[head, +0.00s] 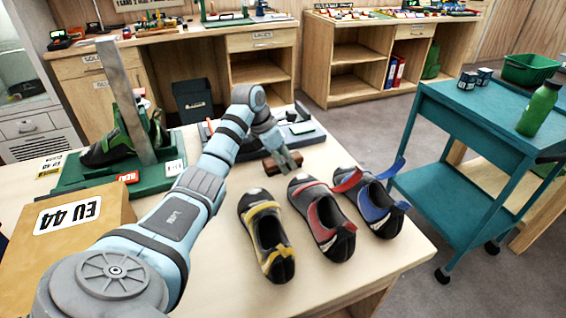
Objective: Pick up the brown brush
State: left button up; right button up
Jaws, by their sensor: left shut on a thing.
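The brown brush (271,167) is a small reddish-brown block at the middle of the light wooden table (210,285), behind the row of shoes. My left arm reaches in from the lower left. Its gripper (284,160) points down and is shut on the brush, hiding its middle. I cannot tell whether the brush touches the table or is just above it. My right gripper is out of view.
Yellow (266,240), red (322,215) and blue (377,205) climbing shoes stand close in front. A grey-green stand (300,133) lies behind the brush. A cardboard box (112,205) and green shoe stand (75,200) are left. A teal cart (470,110) stands right.

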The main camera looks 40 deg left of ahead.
aim_at(283, 158)
pick_arm(q)
jog(key=shift+f, duration=0.1)
notch_tip(283, 158, up, 20)
jog(key=p, duration=0.7)
jog(key=shift+r+p, duration=0.2)
jog(key=shift+p, duration=0.1)
jog(key=shift+a, duration=0.1)
